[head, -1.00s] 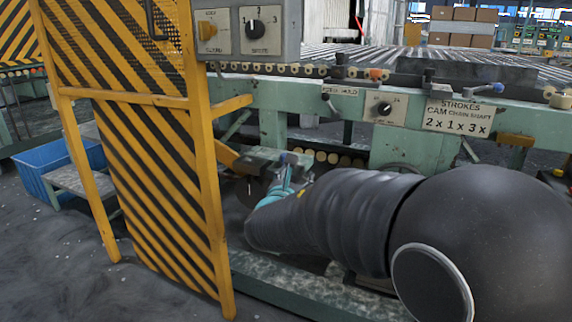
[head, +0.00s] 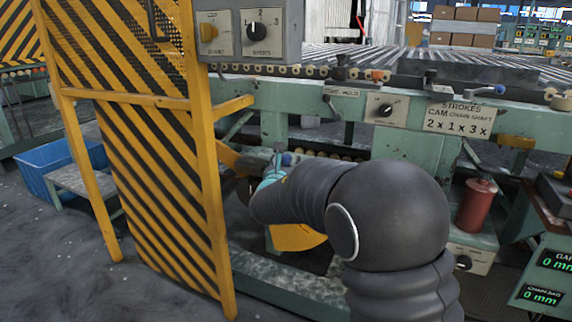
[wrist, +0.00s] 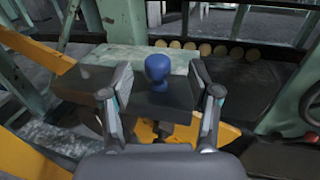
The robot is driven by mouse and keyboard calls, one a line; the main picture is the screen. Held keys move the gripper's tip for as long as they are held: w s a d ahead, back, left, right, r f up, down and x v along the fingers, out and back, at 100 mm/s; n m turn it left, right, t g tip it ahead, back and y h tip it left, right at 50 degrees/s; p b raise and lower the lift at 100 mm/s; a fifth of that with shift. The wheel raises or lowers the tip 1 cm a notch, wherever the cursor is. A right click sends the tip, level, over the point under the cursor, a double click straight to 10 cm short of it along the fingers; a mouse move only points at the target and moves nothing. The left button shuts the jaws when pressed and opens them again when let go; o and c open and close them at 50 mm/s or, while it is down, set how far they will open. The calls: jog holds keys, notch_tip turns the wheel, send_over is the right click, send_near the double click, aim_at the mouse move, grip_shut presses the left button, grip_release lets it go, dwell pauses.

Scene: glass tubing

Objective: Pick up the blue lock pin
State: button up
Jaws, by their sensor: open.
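The blue lock pin shows as a round blue knob (wrist: 158,67) near the middle of the wrist view. It stands upright over a dark block, with a pale worn green surface behind it. My gripper (wrist: 160,84) is open, with one finger left of the knob and one right of it. Gaps show on both sides of the knob, and the fingers hold nothing. In the head view the blue knob (head: 287,159) is small, just beyond my gripper (head: 276,160). My arm hides part of that area, and the pin's lower part is hidden.
A yellow-and-black striped guard (head: 160,190) stands close on the left of my arm. A green machine frame (head: 400,145) runs behind. A yellow plate (head: 296,237) lies below my arm. A red canister (head: 477,205) stands at the right.

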aim_at(286, 159)
jog(key=w, duration=0.4)
jog(key=shift+w+f, duration=0.1)
jog(key=shift+f, duration=0.15)
grip_shut()
notch_tip(286, 159, up, 10)
jog(key=shift+p, duration=0.5)
